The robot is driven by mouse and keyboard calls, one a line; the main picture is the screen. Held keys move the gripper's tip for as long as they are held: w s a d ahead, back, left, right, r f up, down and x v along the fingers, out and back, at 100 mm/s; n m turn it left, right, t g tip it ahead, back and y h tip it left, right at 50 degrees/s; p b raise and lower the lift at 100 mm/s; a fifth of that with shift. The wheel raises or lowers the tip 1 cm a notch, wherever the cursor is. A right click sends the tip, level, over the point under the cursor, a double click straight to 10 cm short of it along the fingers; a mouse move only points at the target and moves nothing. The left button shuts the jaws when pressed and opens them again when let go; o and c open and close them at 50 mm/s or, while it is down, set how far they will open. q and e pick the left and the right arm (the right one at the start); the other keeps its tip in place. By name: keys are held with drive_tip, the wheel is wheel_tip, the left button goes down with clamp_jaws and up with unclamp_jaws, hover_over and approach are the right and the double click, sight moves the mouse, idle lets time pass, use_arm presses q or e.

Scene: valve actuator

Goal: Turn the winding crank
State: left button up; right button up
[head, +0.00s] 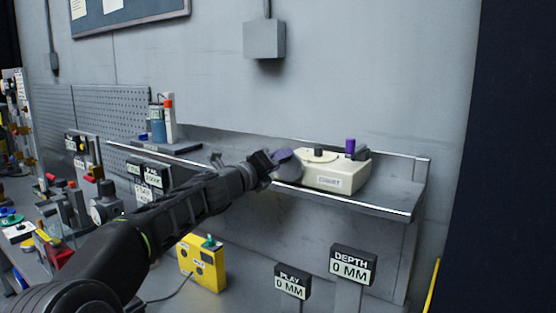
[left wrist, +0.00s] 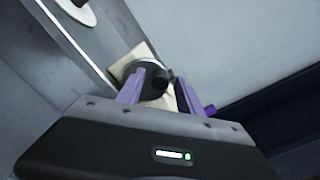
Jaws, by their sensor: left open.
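A cream box (head: 335,180) with a small front label sits on the grey wall shelf. Contact cannot be told. The right gripper is not in view.
The shelf (head: 395,208) has a raised front edge. Bottles (head: 163,122) stand at its left. Below are a yellow box (head: 203,264) and the PLAY (head: 292,282) and DEPTH (head: 352,266) signs, both at 0 MM. The shelf right of the cream box is clear.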

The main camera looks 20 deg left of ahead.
use_arm(q)
drive_tip(key=shift+c, duration=0.3)
clamp_jaws()
